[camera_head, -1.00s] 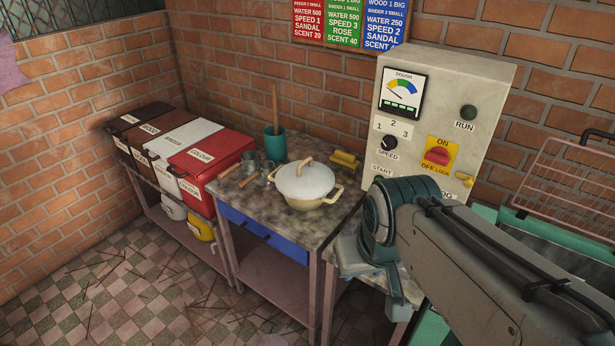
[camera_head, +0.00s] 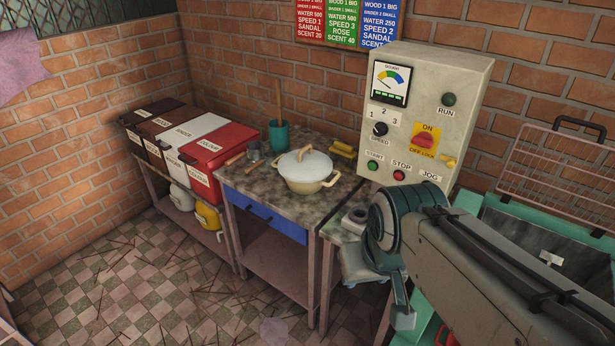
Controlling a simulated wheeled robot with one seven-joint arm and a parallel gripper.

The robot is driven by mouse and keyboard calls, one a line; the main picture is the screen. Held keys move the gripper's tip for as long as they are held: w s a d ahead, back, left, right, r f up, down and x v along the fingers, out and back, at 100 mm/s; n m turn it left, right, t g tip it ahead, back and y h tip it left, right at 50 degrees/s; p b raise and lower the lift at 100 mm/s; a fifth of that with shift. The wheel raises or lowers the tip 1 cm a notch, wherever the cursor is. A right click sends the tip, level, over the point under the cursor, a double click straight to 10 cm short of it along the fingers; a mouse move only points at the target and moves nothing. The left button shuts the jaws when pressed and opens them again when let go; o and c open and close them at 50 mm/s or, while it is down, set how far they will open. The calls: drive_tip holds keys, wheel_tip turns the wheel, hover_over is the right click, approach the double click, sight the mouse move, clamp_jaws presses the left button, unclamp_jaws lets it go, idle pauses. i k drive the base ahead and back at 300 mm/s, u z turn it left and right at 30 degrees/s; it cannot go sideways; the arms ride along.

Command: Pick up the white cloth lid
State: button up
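A white domed lid (camera_head: 305,167) with a tan handle on top sits on a cream two-handled pot (camera_head: 308,187). The pot stands on the stained worktop, near its front right. I take this to be the white cloth lid, though I cannot make out any cloth weave. My arm reaches in from the lower right and bends down at a teal joint. My gripper (camera_head: 402,318) is at its lower end, to the right of and nearer than the pot, clear of the lid. Its fingers cannot be made out.
Labelled bins (camera_head: 208,150) line the left. A control box (camera_head: 425,110) stands behind my arm. A wire rack (camera_head: 560,165) and green trough lie right. The tiled floor in front is mostly open.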

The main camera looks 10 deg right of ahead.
sight(306, 164)
drive_tip(key=k, duration=0.75)
drive_tip(key=u, duration=0.9)
drive_tip(key=i, duration=2.2)
drive_tip(key=z, duration=1.35)
drive_tip(key=i, duration=0.45)
drive_tip(key=z, duration=0.45)
